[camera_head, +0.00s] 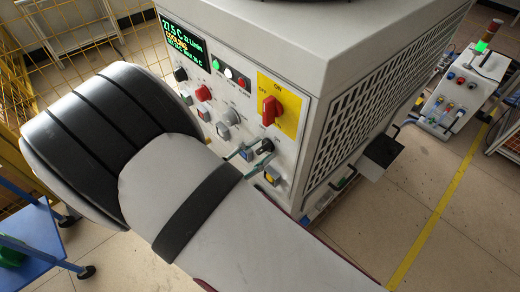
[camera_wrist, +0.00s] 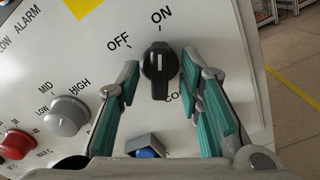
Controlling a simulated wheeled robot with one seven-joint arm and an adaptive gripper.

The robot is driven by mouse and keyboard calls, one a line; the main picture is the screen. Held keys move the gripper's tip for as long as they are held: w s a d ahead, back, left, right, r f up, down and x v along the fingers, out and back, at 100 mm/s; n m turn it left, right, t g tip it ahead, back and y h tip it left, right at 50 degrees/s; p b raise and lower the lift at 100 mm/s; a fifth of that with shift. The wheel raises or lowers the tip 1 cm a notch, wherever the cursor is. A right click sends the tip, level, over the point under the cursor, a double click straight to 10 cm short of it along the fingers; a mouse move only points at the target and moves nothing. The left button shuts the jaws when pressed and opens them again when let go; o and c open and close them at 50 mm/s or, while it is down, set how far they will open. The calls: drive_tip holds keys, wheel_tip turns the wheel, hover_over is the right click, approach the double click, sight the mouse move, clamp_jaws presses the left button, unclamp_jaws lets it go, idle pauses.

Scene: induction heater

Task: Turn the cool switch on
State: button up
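The cool switch is a black rotary knob (camera_wrist: 159,70) with a white pointer line, below OFF and ON labels on the pale panel; its lower label is partly hidden. The pointer stands upright in the wrist view, lined up with ON. In the head view the knob (camera_head: 266,146) shows near the panel's lower right. My gripper (camera_wrist: 161,64) has its teal-padded fingers on both sides of the knob, apart, with a narrow gap visible on each side. In the head view my gripper (camera_head: 249,160) is largely hidden behind my arm.
A blue button (camera_wrist: 147,153) sits just below the knob. A grey MID/HIGH knob (camera_wrist: 65,116) and a red knob (camera_wrist: 16,145) lie to the left. A red main switch (camera_head: 271,109) on a yellow plate is above. The lit display (camera_head: 182,43) reads COOLING.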

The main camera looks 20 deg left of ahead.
clamp_jaws()
drive_tip(key=shift+n+p, duration=0.3)
drive_tip(key=shift+n, duration=1.7)
drive_tip(key=shift+o, duration=0.3)
unclamp_jaws()
drive_tip(key=v, duration=1.2)
